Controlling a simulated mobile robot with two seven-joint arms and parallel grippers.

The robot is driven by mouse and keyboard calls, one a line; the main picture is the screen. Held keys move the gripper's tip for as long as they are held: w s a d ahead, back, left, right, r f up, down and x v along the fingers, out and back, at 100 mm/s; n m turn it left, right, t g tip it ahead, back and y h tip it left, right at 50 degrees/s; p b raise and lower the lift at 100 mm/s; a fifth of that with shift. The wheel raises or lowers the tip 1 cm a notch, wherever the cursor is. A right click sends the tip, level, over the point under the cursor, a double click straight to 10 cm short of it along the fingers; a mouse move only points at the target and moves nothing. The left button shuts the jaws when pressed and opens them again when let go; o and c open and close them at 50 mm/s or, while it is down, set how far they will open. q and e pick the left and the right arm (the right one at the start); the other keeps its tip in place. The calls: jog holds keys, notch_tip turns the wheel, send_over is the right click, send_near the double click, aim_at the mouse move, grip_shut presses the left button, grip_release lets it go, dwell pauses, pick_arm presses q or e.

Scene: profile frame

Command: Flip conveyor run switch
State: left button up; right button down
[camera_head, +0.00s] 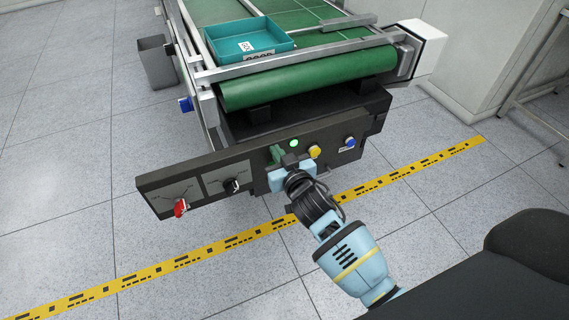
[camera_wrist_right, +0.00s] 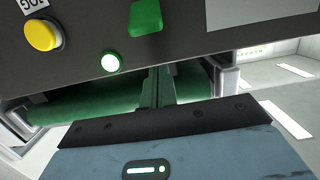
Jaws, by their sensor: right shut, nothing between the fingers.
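The dark control panel (camera_head: 200,177) is on the front end of the conveyor. A green switch handle (camera_head: 277,153) sticks out of it beside a lit green lamp (camera_head: 294,143). In the right wrist view the green switch (camera_wrist_right: 145,17) is at the top, and the lit lamp (camera_wrist_right: 112,62) is lower left of it. My right gripper (camera_head: 290,160) is shut and empty in front of the panel, close to the green switch. Its fingers (camera_wrist_right: 157,88) show below the switch in the wrist view; I cannot tell whether they touch anything. My left gripper is not in view.
A yellow button (camera_head: 315,151) and a blue button (camera_head: 350,142) are right of the lamp. A red switch (camera_head: 181,208) and a black switch (camera_head: 232,186) are at left. A teal tray (camera_head: 222,45) rests on the green belt (camera_head: 310,78). A grey bin (camera_head: 157,62) stands left.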

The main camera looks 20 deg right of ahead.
jog(key=shift+s+f+b, duration=0.2)
jog(key=shift+s+f, duration=0.15)
jog(key=shift+f, duration=0.55)
jog(key=shift+s+f+b, duration=0.2)
jog(key=shift+s+f, duration=0.15)
jog(key=shift+f, duration=0.55)
